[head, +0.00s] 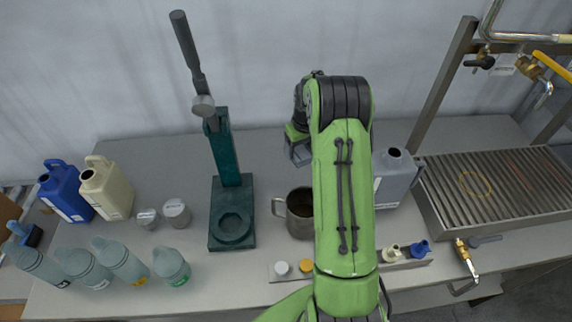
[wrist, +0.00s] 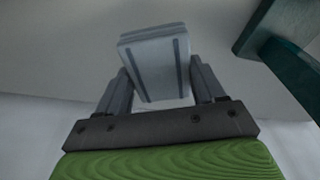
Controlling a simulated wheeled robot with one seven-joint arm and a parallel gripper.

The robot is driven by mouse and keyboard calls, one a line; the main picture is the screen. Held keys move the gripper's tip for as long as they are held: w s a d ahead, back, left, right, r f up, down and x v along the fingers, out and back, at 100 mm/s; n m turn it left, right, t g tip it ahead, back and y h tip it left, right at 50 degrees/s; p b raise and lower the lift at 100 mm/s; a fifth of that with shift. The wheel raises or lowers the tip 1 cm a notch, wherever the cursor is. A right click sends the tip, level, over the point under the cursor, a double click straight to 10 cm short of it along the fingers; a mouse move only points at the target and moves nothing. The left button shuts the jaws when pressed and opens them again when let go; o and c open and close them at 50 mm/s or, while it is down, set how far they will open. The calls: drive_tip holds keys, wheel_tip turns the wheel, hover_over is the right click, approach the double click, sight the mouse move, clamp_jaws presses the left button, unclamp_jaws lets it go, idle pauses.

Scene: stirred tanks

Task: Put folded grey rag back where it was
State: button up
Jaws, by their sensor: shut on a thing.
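The folded grey rag (wrist: 157,62) is a pale grey folded block with darker stripes. In the wrist view it sits between the two fingers of my gripper (wrist: 163,88), which is shut on it. In the head view my gripper (head: 298,152) is behind and left of my green arm, over the back of the bench, between the green press and the grey jug. The rag is too small there to make out clearly. My arm hides part of the bench behind it.
The green press (head: 231,190) stands left of my gripper, and its edge shows in the wrist view (wrist: 290,45). A metal mug (head: 298,213) stands in front, a grey jug (head: 395,178) to the right. Bottles crowd the left. A slatted tray (head: 495,187) is at right.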

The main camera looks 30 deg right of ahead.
sight(298, 175)
wheel_tip(298, 175, down, 10)
drive_tip(key=shift+s+r, duration=0.1)
drive_tip(key=shift+f, duration=0.2)
drive_tip(key=o, duration=1)
